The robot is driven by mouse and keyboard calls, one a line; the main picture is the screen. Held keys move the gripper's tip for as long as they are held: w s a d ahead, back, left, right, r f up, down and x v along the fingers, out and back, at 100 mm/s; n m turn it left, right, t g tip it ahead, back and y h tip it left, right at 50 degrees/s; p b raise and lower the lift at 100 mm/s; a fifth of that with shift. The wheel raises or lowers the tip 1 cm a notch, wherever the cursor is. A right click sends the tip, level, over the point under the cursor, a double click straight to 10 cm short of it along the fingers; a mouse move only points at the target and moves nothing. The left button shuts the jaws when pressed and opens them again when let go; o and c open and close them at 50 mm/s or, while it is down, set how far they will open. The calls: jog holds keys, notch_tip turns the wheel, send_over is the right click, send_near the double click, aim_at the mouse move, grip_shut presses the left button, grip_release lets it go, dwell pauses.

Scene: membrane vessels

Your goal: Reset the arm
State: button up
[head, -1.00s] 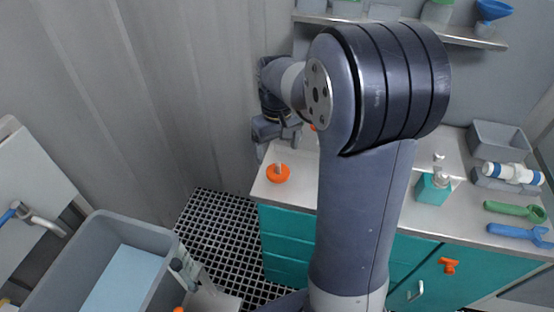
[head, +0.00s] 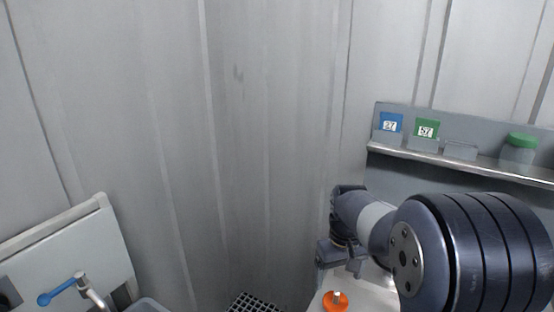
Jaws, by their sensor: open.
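My arm fills the lower right of the head view, with a large dark ribbed joint nearest the camera. My gripper (head: 341,262) hangs beyond it, pointing down near the left end of the counter (head: 372,293). Its jaws are open, and I see nothing between them. An orange knob-like piece (head: 335,301) sits on the counter just below and in front of the gripper, apart from it. My arm hides most of the counter.
A metal shelf (head: 465,166) on the right wall holds a blue card (head: 390,122), a green card (head: 425,128) and a green-lidded jar (head: 519,146). A blue-handled tap (head: 62,291) stands at lower left. Floor grating (head: 254,303) shows at bottom centre. Bare wall fills the middle.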

aim_at(336, 294)
jog(key=shift+f, duration=3.2)
jog(key=shift+f, duration=0.15)
jog(key=shift+f, duration=0.3)
notch_tip(336, 294, up, 11)
jog(key=shift+r, duration=0.1)
notch_tip(336, 294, down, 11)
notch_tip(336, 294, up, 11)
jog(key=p, duration=0.8)
jog(key=shift+r+p, duration=0.1)
jog(key=shift+p, duration=0.3)
jog(key=s+d+f+n+b, duration=0.1)
jog(key=s+d+f+b, duration=0.1)
jog(key=s+d+b, duration=0.3)
jog(key=shift+d+f, duration=0.35)
jog(key=shift+d, duration=1.3)
